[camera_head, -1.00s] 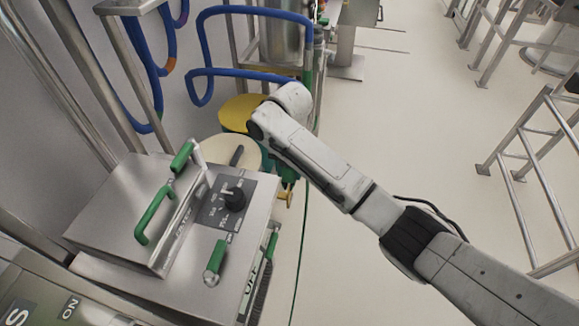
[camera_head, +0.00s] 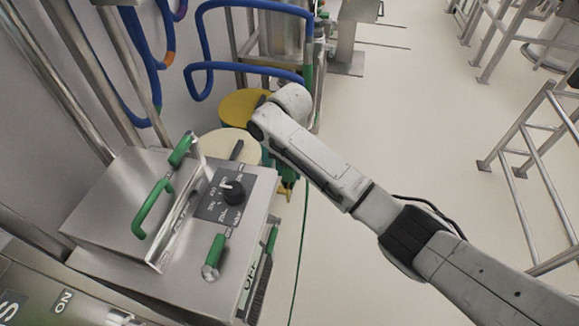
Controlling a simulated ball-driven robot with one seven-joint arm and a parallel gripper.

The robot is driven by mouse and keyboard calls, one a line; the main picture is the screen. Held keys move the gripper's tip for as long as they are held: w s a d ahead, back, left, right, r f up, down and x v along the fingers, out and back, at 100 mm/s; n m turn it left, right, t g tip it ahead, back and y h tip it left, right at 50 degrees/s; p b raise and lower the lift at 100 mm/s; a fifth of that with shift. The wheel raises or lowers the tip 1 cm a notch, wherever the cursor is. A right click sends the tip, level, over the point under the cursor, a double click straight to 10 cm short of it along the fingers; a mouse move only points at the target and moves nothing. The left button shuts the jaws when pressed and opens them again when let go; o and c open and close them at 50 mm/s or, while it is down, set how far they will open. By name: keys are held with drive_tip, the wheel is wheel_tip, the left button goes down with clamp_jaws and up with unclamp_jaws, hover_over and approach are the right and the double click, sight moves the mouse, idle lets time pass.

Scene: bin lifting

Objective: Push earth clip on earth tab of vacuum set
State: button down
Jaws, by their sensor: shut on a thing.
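My white and grey arm reaches in from the lower right, and its bent wrist end is over the drums beside the steel machine. My gripper's fingers are hidden behind the arm, so I cannot see what is between them. A yellow-topped drum (camera_head: 240,103) and a cream-topped drum (camera_head: 225,143) stand below and left of the wrist. A small yellow-green part (camera_head: 286,187) shows just under the arm. A thin green cable (camera_head: 299,255) runs down across the floor from there. I cannot make out the earth clip or the earth tab.
A steel machine (camera_head: 110,205) with green handles and a black dial (camera_head: 233,191) fills the lower left. Blue hoses (camera_head: 203,45) hang on the wall behind. Steel frames (camera_head: 545,180) stand at the right. The floor (camera_head: 400,130) in the middle is clear.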

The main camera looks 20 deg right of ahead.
drive_tip(key=shift+f+b, duration=0.45)
drive_tip(key=shift+f, duration=0.65)
idle(1.2)
drive_tip(key=c, duration=0.6)
unclamp_jaws()
drive_tip(key=shift+o, duration=0.2)
wheel_tip(320, 180, up, 11)
drive_tip(key=shift+f, duration=0.1)
